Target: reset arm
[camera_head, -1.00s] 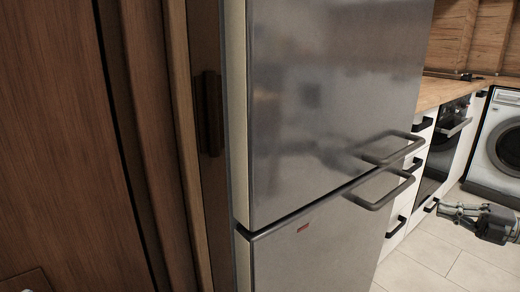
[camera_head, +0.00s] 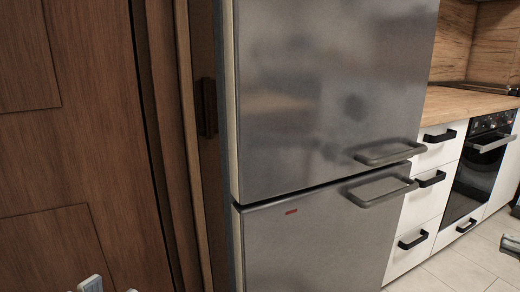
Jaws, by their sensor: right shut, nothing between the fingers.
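My right gripper (camera_head: 511,244) shows only as a small grey part at the right edge, low over the tiled floor. It is shut and empty, apart from the fridge and the cabinets. Most of it and its arm are outside the picture.
A steel fridge-freezer (camera_head: 325,95) with two bar handles fills the middle. A brown wooden door (camera_head: 75,150) stands at left. White drawers (camera_head: 425,190) and an oven (camera_head: 480,170) are at right under a wooden worktop (camera_head: 465,103). Light floor tiles (camera_head: 450,265) look clear.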

